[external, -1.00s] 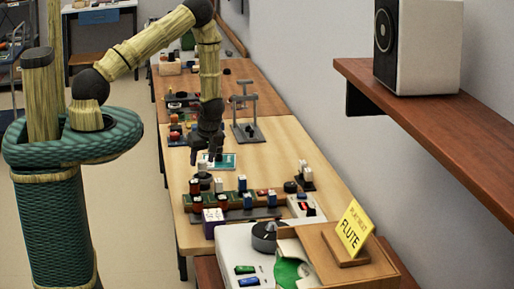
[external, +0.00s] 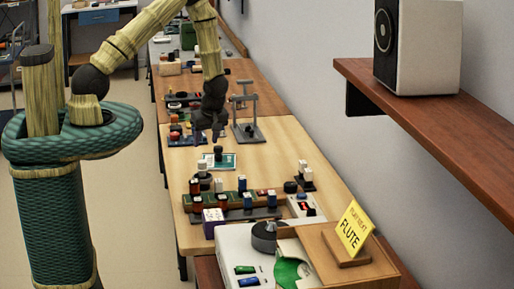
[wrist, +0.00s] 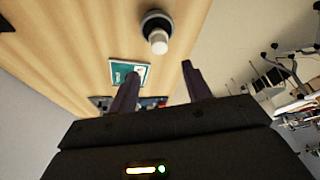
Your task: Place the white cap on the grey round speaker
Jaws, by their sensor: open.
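My gripper (external: 208,138) is open and empty above the wooden table, pointing down, with a gap below its fingers. In the wrist view its two fingers (wrist: 158,88) are spread apart. A small white cap-like cylinder (wrist: 159,43) shows beyond the fingertips, against a dark grey round piece (wrist: 155,22); I cannot tell whether it rests on it or stands beside it. In the external view a small white piece (external: 203,165) stands just behind a dark round piece (external: 204,178). I cannot tell for sure which round thing is the speaker.
A teal card (external: 221,161), also in the wrist view (wrist: 130,73), lies below my gripper; a dark knob-like piece (external: 218,150) shows at it. A grey stand (external: 248,130) is close behind on the right. Blocks on a rack (external: 240,203) fill the nearer table. A shelf (external: 430,120) juts from the wall.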

